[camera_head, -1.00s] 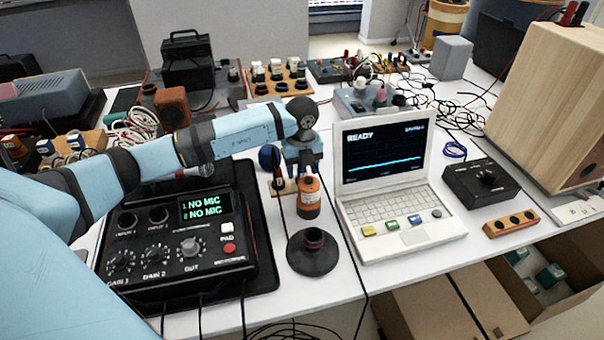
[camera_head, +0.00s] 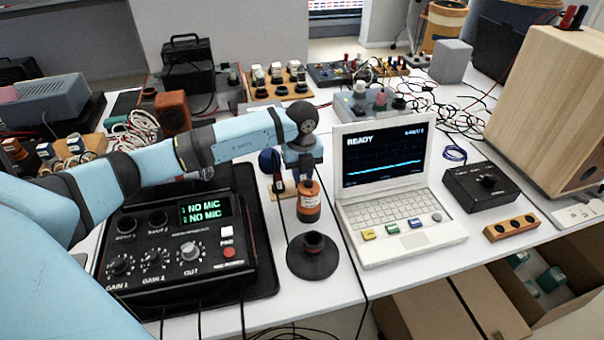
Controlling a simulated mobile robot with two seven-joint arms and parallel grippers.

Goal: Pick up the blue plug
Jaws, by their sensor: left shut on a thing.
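My left gripper (camera_head: 306,176) points down at the middle of the table, left of the laptop. It is shut on the top of an orange cylinder (camera_head: 308,200) with a pale label and dark bottom end. The cylinder hangs upright just behind and above a black cone-shaped stand (camera_head: 312,259) with a reddish opening on top. I cannot make out a clear blue plug. A dark blue rounded thing (camera_head: 267,160) shows partly behind the gripper, and I cannot tell what it is. My right gripper is out of view.
A black audio box (camera_head: 180,260) with knobs stands on the left under my arm. The open laptop (camera_head: 405,225) is close on the right. Loose cables lie behind.

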